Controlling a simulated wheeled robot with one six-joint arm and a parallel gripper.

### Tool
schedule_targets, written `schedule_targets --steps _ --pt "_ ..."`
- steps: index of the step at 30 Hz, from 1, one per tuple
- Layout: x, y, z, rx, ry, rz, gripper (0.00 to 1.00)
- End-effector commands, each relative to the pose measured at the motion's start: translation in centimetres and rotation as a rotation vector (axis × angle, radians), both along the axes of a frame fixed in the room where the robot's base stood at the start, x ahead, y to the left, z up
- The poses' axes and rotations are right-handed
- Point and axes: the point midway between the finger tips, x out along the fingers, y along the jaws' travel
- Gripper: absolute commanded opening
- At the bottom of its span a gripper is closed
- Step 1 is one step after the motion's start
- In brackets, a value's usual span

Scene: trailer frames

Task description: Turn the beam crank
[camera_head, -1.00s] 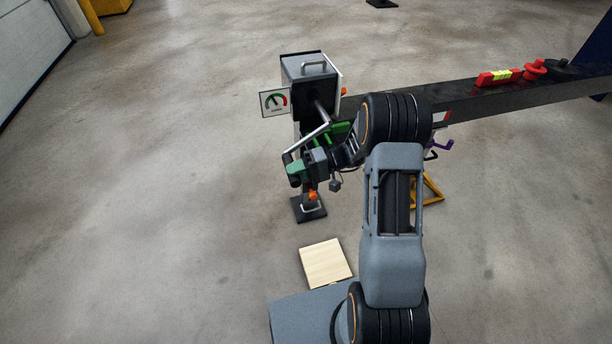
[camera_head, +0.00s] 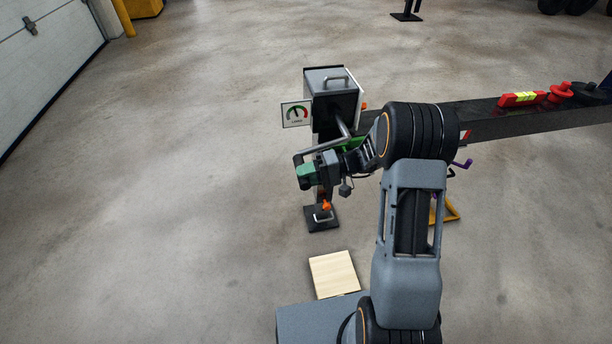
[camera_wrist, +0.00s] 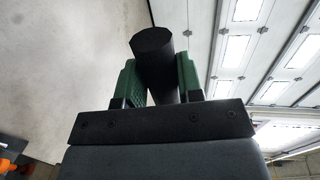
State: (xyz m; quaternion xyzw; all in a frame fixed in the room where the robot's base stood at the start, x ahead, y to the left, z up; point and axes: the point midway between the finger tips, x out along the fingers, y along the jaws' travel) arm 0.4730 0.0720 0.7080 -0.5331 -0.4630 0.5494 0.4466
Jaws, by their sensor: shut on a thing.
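The beam crank (camera_head: 322,147) is a bent silver bar on the dark-topped jack post (camera_head: 330,95) at the end of the black beam (camera_head: 500,122). Its arm slants down and left from the post. My gripper (camera_head: 304,174) is at the crank's outer end. In the wrist view my gripper (camera_wrist: 160,80) has its green fingers closed on both sides of the black round crank handle (camera_wrist: 152,42). My arm hides part of the beam.
A red level (camera_head: 521,99) with a yellow vial and a red clamp-like part (camera_head: 560,92) lie on the beam. A pale wooden block (camera_head: 334,273) is on the floor below the post's black foot (camera_head: 322,219). Open concrete floor lies to the left.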

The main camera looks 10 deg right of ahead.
Motion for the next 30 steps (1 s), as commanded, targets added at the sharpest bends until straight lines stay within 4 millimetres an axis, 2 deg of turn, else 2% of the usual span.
schedule_targets --steps 4,5,12,22,26,30 --pt "0.1 -0.1 0.3 0.001 -0.006 -0.003 0.0" --pt "0.1 -0.2 0.3 0.001 -0.006 -0.003 0.36" --pt "0.1 0.1 0.2 0.0 -0.004 0.001 0.59" --pt "0.1 -0.5 0.2 0.0 -0.002 -0.001 0.59" --pt "0.2 -2.3 0.5 0.0 -0.003 -0.004 0.59" --pt "0.3 -5.1 1.1 0.0 -0.004 -0.004 0.59"
